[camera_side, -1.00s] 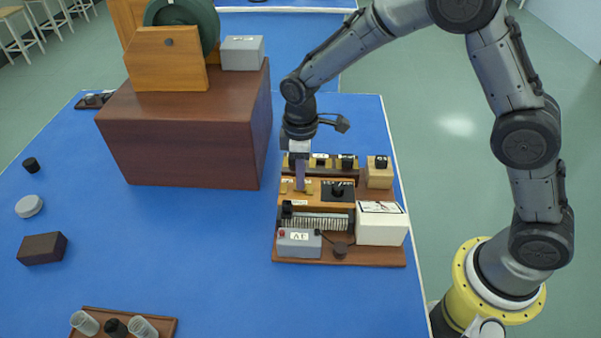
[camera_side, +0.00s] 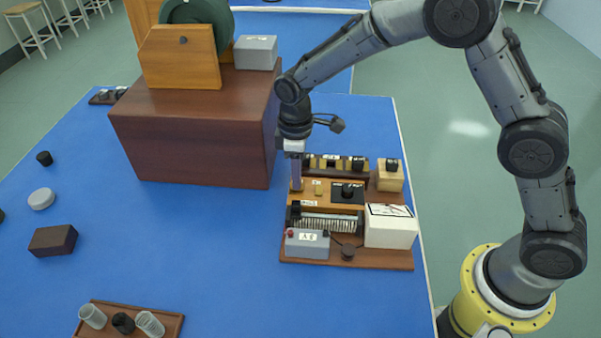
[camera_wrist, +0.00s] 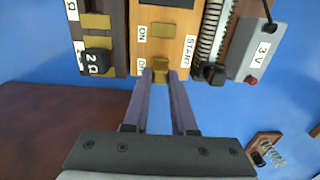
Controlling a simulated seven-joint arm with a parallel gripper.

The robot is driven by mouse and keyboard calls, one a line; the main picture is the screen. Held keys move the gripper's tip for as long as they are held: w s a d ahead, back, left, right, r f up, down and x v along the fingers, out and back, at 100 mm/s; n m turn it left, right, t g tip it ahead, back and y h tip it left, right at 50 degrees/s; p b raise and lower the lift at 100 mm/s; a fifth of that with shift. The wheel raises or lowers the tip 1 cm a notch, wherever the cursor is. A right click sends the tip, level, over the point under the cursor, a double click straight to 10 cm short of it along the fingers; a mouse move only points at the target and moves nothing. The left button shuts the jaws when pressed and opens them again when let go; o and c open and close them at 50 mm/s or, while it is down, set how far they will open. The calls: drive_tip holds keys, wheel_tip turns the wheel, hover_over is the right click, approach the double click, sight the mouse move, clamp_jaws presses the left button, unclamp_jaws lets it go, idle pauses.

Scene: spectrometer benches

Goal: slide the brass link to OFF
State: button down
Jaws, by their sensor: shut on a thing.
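My gripper (camera_side: 296,186) points down at the left end of the orange wooden switch board (camera_side: 331,185). In the wrist view my gripper (camera_wrist: 161,76) is shut on the brass link (camera_wrist: 161,66), by the board's near edge. The link is beside a partly hidden label beginning with "O" (camera_wrist: 141,67). The "ON" label (camera_wrist: 142,34) is farther along, beside a bare brass block (camera_wrist: 163,30). A "START" label (camera_wrist: 191,48) is on the other side. In the side view my fingers hide the link; the brass block (camera_side: 318,188) shows to their right.
Close around are a resistance box with a "2 Ω" plug (camera_wrist: 97,62), a wire-wound coil (camera_side: 328,223), a grey 3 V cell (camera_side: 307,244) and a white meter box (camera_side: 390,226). A big brown cabinet (camera_side: 195,140) stands left of my gripper. Blue table (camera_side: 220,240) is free in front of it.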

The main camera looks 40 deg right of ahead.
drive_tip(key=shift+w+a+r, duration=0.15)
drive_tip(key=shift+w+a, duration=0.1)
drive_tip(key=c, duration=1)
unclamp_jaws()
drive_tip(key=shift+o, duration=1.4)
drive_tip(key=shift+d, duration=0.1)
drive_tip(key=shift+s, duration=0.1)
wheel_tip(320, 180, up, 14)
drive_tip(key=shift+f, duration=0.2)
